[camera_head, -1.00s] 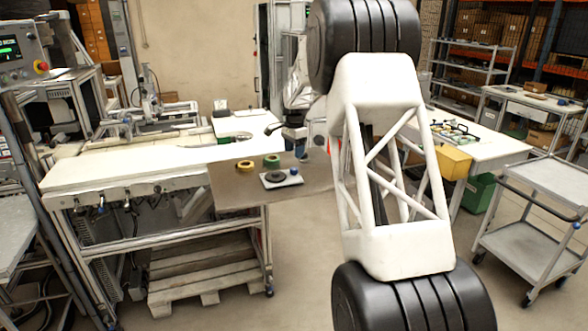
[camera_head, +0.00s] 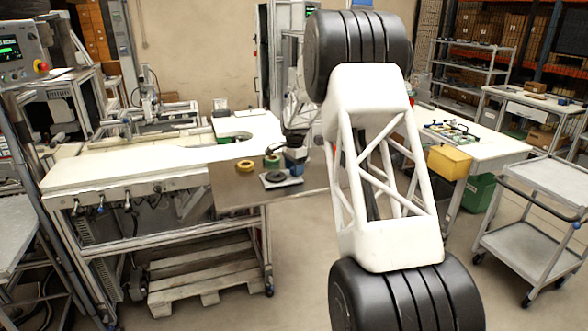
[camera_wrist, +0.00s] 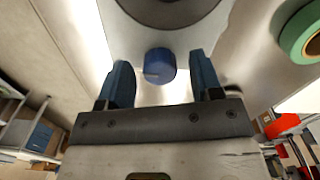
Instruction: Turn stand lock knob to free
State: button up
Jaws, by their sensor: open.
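The stand is a light grey plate (camera_head: 292,182) with a dark round disc (camera_head: 276,177) on it, near the table's right end. In the wrist view the blue round lock knob (camera_wrist: 160,66) shows on the plate, with a thin dark line on its face. My gripper (camera_head: 294,160) is open, with its two blue fingers on either side of the knob and visible gaps to it. Whether the fingertips reach down to the knob's height is unclear. In the head view my gripper hides the knob.
The green reel also shows at the wrist view's right edge (camera_wrist: 293,33). The white table (camera_head: 110,172) is clear toward the left.

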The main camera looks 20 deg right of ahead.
jog(key=shift+f, duration=0.1)
jog(key=c, duration=0.9)
jog(key=shift+n, duration=3)
jog(key=o, duration=0.9)
